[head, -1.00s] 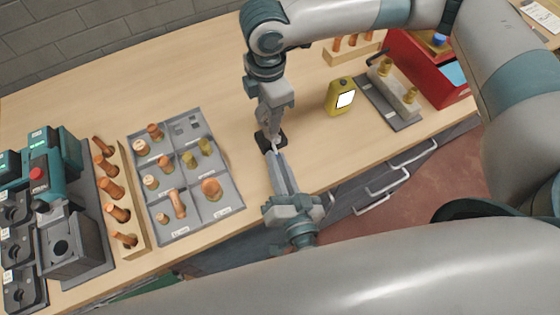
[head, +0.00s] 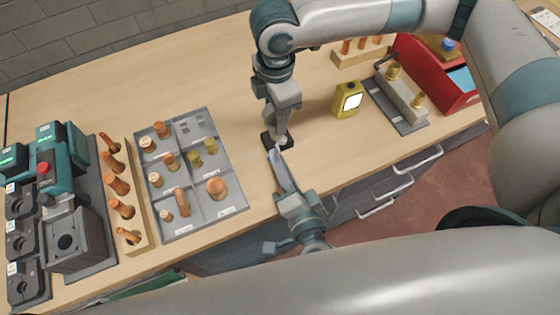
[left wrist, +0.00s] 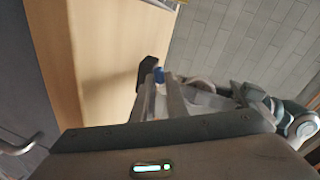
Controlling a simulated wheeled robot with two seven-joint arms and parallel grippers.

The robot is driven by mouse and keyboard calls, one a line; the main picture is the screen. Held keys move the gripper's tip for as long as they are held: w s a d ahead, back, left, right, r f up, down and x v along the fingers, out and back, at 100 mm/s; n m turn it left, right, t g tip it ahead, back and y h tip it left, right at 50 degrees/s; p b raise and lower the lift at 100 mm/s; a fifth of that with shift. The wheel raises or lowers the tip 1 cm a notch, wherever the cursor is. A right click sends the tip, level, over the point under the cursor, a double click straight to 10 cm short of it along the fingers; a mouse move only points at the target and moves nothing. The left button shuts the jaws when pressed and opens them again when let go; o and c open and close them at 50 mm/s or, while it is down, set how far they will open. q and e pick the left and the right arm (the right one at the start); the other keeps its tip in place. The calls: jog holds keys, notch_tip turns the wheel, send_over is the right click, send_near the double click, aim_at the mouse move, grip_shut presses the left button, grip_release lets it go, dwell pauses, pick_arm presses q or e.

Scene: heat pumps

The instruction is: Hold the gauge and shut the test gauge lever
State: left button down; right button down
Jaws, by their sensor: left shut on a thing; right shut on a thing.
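The test gauge (head: 270,141) is a small black block on the bench near its front edge, largely hidden by both grippers. It also shows as a black block in the left wrist view (left wrist: 147,72). My left gripper (head: 273,155) reaches up from the front edge and is shut at the gauge's near side; the exact contact is too small to see. My right gripper (head: 279,142) comes down from above and is shut on the gauge. The lever's angle cannot be told.
A grey compartment tray (head: 226,169) with copper and brass fittings lies to the left. A yellow device (head: 347,99) stands to the right, before a grey plate with a brass-fitted block (head: 402,97) and a red box (head: 425,65). Bench behind the gauge is clear.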

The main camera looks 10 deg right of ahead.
pick_arm(q)
jog(key=c, duration=1.7)
grip_release()
jog(key=shift+c, duration=0.2)
